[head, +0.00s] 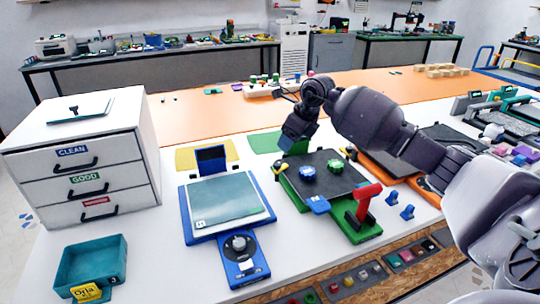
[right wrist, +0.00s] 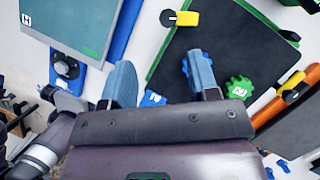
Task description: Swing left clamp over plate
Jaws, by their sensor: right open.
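The black plate (head: 320,180) lies on a green base, with a blue gear (head: 308,171) and a green gear (head: 334,167) on it. The left clamp (head: 280,167), yellow with a black end, sits at the plate's left edge; it also shows in the right wrist view (right wrist: 184,18). A second yellow-and-black clamp (head: 349,152) is at the plate's far right; it also shows in the right wrist view (right wrist: 296,86). My right gripper (head: 298,137) is open and empty above the plate's left side, apart from the left clamp. In the right wrist view, its finger partly hides the blue gear. My left gripper is not in view.
A red lever (head: 366,200) stands at the plate's front right. A blue-framed screen unit (head: 228,204) is left of the plate. A white drawer cabinet (head: 80,155) and a teal tray (head: 91,266) are farther left. The white table between cabinet and screen is clear.

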